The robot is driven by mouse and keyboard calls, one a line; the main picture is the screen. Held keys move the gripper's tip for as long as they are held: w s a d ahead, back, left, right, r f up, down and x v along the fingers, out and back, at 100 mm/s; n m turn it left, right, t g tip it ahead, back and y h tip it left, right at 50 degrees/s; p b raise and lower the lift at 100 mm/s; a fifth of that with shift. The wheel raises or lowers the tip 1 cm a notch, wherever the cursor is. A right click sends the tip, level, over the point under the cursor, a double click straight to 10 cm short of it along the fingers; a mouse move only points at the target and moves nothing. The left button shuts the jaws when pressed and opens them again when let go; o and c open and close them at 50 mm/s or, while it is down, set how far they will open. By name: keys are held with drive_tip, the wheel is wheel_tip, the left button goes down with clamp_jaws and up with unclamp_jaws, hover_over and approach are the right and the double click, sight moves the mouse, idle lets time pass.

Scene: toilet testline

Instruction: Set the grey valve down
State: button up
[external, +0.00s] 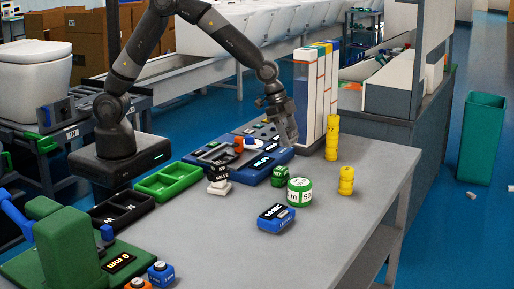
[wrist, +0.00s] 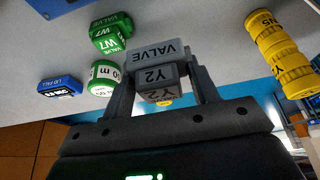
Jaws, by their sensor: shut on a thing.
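The grey valve (wrist: 158,54), a blocky piece lettered VALVE and Y2, sits between the two fingers of my gripper (wrist: 160,82) in the wrist view. The fingers are shut on its sides. A bit of yellow shows at its near end. In the external view my gripper (external: 284,124) points down over the far part of the grey workbench (external: 240,250), just left of the tall upright boxes. There the valve cannot be told apart clearly from the fingers.
A blue tray (external: 272,168) lies below the gripper. Tall boxes (external: 304,95) stand close right.

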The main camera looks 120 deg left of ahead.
drive_tip(key=s+d, duration=0.1)
drive_tip(key=d, duration=0.8)
drive_tip(key=a+f, duration=0.2)
drive_tip(key=a, duration=0.1)
drive_tip(key=w+a+f, duration=0.1)
drive_tip(key=a+f, duration=0.1)
drive_tip(key=a, duration=0.2)
drive_tip(key=w+a+f, duration=0.1)
drive_tip(key=a+f, duration=0.1)
drive_tip(key=a, duration=0.1)
drive_tip(key=shift+w+a, duration=0.1)
drive_tip(key=shift+a, duration=0.15)
drive_tip(key=shift+f, duration=2.05)
drive_tip(key=o, duration=1.1)
drive_tip(key=shift+f, duration=0.15)
drive_tip(key=shift+c, duration=0.2)
